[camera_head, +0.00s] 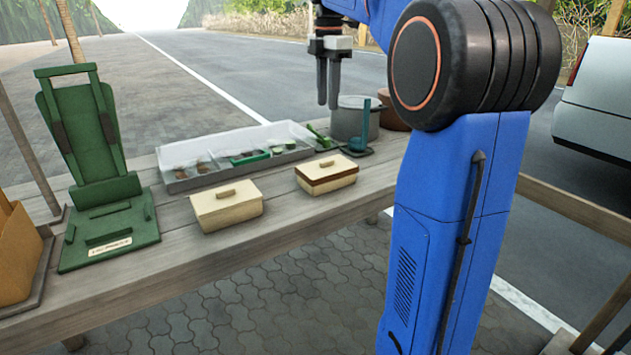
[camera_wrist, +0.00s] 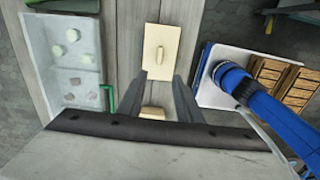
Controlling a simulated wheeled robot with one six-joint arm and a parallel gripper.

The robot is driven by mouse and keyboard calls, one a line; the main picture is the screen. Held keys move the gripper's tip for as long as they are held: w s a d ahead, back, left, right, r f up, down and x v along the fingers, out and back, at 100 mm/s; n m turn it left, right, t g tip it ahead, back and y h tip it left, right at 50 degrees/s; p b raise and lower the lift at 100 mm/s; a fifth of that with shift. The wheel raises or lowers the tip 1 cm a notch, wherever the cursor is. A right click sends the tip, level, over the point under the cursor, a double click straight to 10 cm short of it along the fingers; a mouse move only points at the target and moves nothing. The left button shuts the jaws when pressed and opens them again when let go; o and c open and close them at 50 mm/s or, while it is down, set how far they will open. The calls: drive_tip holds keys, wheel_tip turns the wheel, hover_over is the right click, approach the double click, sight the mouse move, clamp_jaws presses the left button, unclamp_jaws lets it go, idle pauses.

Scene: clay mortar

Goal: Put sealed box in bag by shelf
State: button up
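A plain pale wooden box (camera_head: 227,207) with a knobbed lid stands on the table. A second box (camera_head: 327,176), with a dark brown band below its lid, stands right of it; I cannot tell from this which is sealed. A brown bag (camera_head: 16,254) stands at the table's left end, cut off by the frame. My gripper (camera_head: 327,105) is raised above the table's far right part, away from both boxes, its fingers slightly apart and empty. The wrist view shows one lidded box (camera_wrist: 160,53) ahead of the fingers (camera_wrist: 172,82) and another partly hidden behind them.
A green stand (camera_head: 97,155) with a tall back rises between bag and boxes. A white divided tray (camera_head: 215,178) with small items lies behind the boxes. A grey pot (camera_head: 355,118) and a brown pot (camera_head: 393,119) stand at the far right. The table's front strip is clear.

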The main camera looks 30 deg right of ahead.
approach(327, 161)
wheel_tip(327, 161, down, 8)
drive_tip(key=shift+w+f, duration=0.15)
clamp_jaws()
idle(0.7)
